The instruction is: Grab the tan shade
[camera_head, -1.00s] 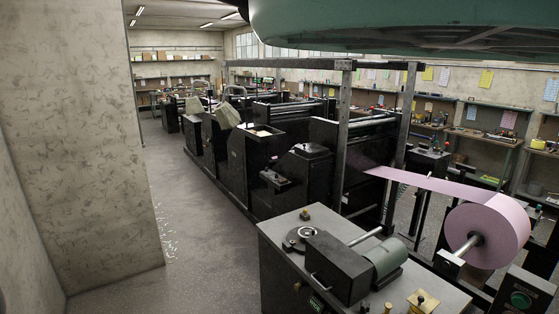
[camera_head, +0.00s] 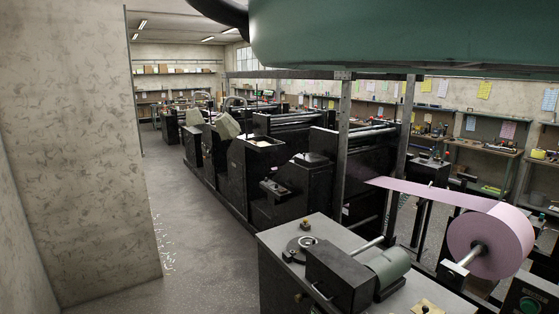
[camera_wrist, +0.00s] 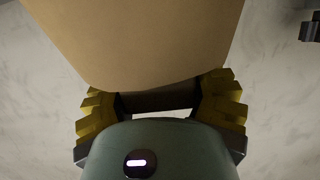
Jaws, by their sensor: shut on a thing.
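The tan shade (camera_wrist: 140,40) fills the upper middle of the wrist view, a smooth tan body that narrows toward its lower edge. My gripper (camera_wrist: 162,100) is shut on it, with a yellow ridged finger on each side of its lower part. Just what part the fingers press on is partly hidden by the green gripper housing. In the head view neither the shade nor the gripper fingers can be made out.
A long black printing machine (camera_head: 275,185) runs down the room, with a pink roll (camera_head: 505,240) at its near right end. A grey-topped bench unit (camera_head: 290,245) stands in front. A mottled wall (camera_head: 75,150) is at left; the floor aisle (camera_head: 195,215) between is clear.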

